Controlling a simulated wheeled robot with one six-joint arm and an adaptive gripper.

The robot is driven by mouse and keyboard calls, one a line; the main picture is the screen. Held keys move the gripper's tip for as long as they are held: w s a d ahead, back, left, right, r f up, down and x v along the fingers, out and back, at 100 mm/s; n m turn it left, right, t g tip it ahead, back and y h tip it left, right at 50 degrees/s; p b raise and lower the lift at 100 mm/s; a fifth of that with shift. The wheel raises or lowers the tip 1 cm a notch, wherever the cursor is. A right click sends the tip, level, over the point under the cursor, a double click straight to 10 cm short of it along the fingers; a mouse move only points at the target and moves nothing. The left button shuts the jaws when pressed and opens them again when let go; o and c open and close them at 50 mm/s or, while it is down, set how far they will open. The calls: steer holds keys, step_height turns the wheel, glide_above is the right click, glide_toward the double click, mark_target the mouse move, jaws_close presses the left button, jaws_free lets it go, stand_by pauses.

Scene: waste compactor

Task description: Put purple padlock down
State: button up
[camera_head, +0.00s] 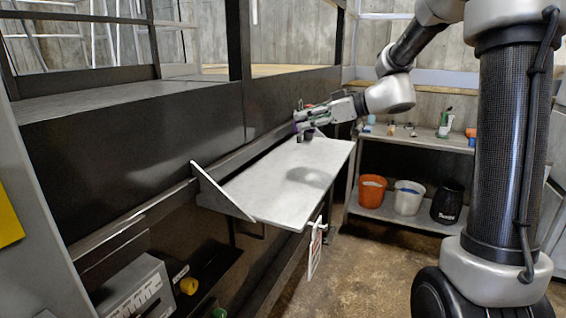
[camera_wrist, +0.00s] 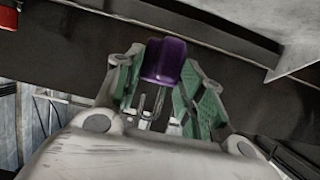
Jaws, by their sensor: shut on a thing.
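The purple padlock (camera_wrist: 163,60) is between the green-padded fingers of my gripper (camera_wrist: 158,84) in the wrist view. The gripper is shut on it, apparently by its shackle, which shows between the fingers, with the purple body beyond the fingertips. In the head view, my gripper (camera_head: 307,119) is at the far end of the light grey fold-out shelf (camera_head: 275,185), close to the dark machine wall. The padlock is only a small purple spot there. I cannot tell whether it touches the shelf.
The shelf top is bare apart from a shadow. A dark machine wall (camera_head: 130,140) runs along its left side. At the back right, a rack holds small items above and an orange bucket (camera_head: 371,191), a white bucket (camera_head: 408,198) and a black bucket (camera_head: 447,203) below.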

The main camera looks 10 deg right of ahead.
steer(key=f, duration=0.5)
steer(key=shift+w+a+f, duration=0.15)
steer(key=shift+a+f, duration=0.05)
steer(key=shift+f, duration=2.3)
steer(key=shift+f, duration=0.15)
steer(key=o, duration=0.9)
